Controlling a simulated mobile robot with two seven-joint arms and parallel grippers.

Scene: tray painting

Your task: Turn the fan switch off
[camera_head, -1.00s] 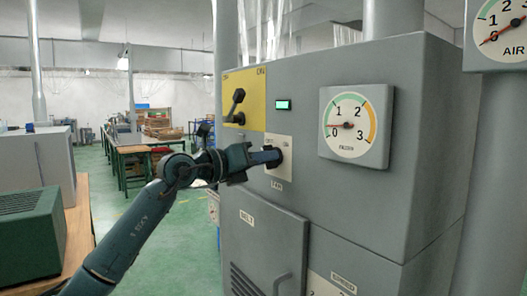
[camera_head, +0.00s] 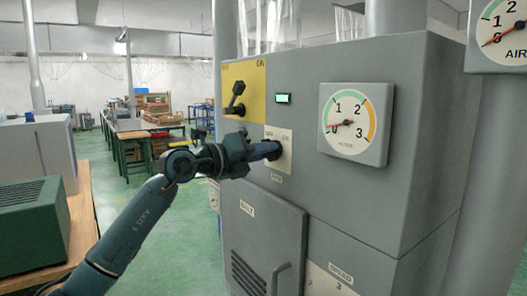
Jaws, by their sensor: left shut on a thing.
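The fan switch (camera_head: 277,149) is a dark knob on a pale plate (camera_head: 285,162) on the front of the grey cabinet, with a small label below it. My left gripper (camera_head: 266,151) is shut on this knob, coming in from the left. Its fingers hide most of the knob, so its exact angle is hard to read. A small green display (camera_head: 283,99) above the plate is lit. My right gripper is not in view.
A yellow panel (camera_head: 256,80) with a black lever (camera_head: 235,95) sits just above my left gripper. A round gauge (camera_head: 348,124) is to the right, its needle near 0. A cabinet door (camera_head: 262,235) with a handle is below. A green box (camera_head: 33,222) stands on a bench at left.

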